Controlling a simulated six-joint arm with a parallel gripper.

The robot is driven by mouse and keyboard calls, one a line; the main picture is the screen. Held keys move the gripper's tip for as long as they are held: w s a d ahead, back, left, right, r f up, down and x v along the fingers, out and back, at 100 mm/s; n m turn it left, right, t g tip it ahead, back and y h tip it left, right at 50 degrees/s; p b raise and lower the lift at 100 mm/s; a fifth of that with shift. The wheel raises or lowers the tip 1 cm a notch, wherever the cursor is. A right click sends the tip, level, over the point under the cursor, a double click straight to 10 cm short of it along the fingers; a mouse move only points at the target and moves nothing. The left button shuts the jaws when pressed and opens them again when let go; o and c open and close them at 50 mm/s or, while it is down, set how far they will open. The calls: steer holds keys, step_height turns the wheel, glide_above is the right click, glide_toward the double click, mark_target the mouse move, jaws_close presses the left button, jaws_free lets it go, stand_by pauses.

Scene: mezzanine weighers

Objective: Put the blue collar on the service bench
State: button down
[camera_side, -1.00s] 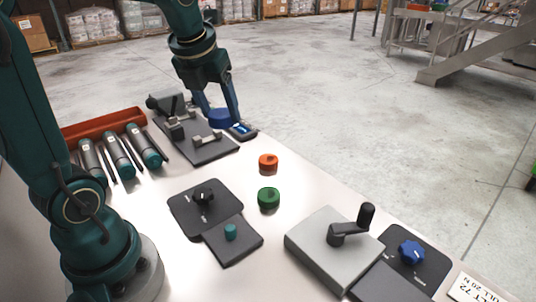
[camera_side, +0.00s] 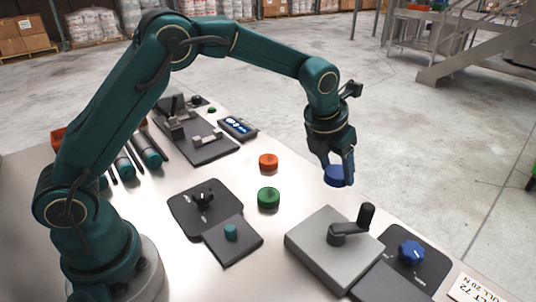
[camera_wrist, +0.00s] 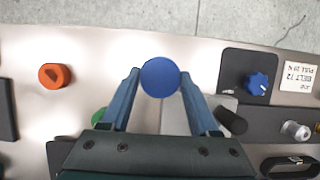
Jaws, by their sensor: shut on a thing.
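The blue collar (camera_side: 334,175) is a short blue cylinder held in my gripper (camera_side: 340,178), above the bench's far edge in the side view. In the wrist view the blue collar (camera_wrist: 160,77) shows as a round blue disc between the two fingertips of my gripper (camera_wrist: 160,85). The fingers are shut on it. The service bench (camera_side: 300,185) is the pale metal top. I cannot tell the exact height of the collar over it.
An orange collar (camera_side: 268,162) and a green collar (camera_side: 268,198) stand on the bench. A grey crank box (camera_side: 320,250), a blue knob panel (camera_side: 411,252) and a black dial plate (camera_side: 204,200) are nearby. Bare bench lies between the green collar and the crank box.

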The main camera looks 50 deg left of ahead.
mark_target(333, 203)
steer(key=shift+f, duration=3.45)
steer(key=shift+f, duration=0.1)
steer(key=shift+c, duration=0.6)
jaws_free()
